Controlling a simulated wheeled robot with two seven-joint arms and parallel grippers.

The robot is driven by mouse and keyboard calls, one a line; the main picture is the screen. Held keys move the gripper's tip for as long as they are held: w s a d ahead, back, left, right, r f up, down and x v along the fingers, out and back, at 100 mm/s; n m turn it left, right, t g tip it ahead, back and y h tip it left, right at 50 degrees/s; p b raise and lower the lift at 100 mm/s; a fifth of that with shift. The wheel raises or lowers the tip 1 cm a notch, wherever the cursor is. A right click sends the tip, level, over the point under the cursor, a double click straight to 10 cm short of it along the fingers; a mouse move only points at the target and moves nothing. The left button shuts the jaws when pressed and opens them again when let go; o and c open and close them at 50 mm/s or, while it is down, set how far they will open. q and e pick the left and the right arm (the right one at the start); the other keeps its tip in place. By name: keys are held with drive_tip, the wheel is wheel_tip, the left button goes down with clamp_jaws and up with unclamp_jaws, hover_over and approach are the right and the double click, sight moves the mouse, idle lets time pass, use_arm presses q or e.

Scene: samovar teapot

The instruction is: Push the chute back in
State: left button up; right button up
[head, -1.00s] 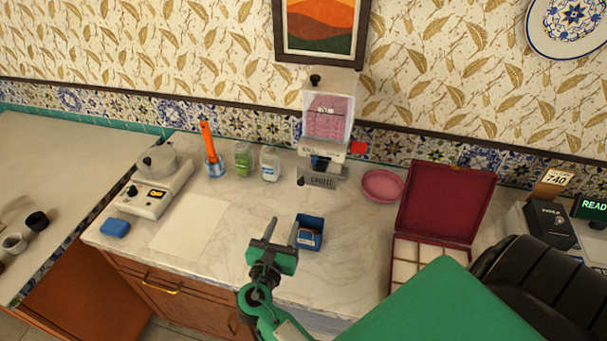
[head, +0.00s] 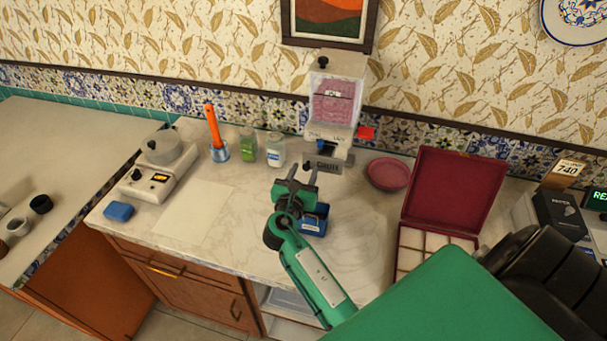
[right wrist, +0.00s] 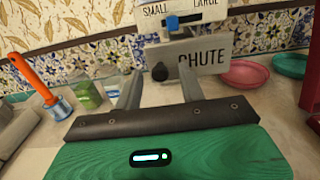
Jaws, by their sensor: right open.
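The dispenser (head: 336,97) stands against the back wall, with pink contents in its clear hopper. The grey chute (head: 326,166) shows at its foot, with its label facing front. In the right wrist view the chute (right wrist: 212,58) fills the upper middle, with a dark round knob (right wrist: 160,73) at its left end. My right gripper (head: 303,172) is open and points at the chute from the front. In the wrist view the knob appears between its two fingers. I cannot tell whether they touch the chute. My left gripper is out of view.
A blue box (head: 314,222) stands beside my right wrist. A pink dish (head: 389,173) and an open red case (head: 452,190) lie to the right. Jars (head: 275,151) and a cup with an orange tool (head: 219,151) stand left. A paper sheet (head: 195,212) lies front left.

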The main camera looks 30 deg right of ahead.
sight(306, 168)
clamp_jaws()
drive_tip(key=shift+p+x, duration=0.4)
drive_tip(key=shift+x, duration=1.35)
drive_tip(key=shift+w+d, duration=0.15)
drive_tip(key=shift+d, duration=0.05)
drive_tip(key=shift+a+r, duration=0.1)
drive_tip(key=shift+c, duration=1.4)
unclamp_jaws()
drive_tip(key=shift+o, duration=1.4)
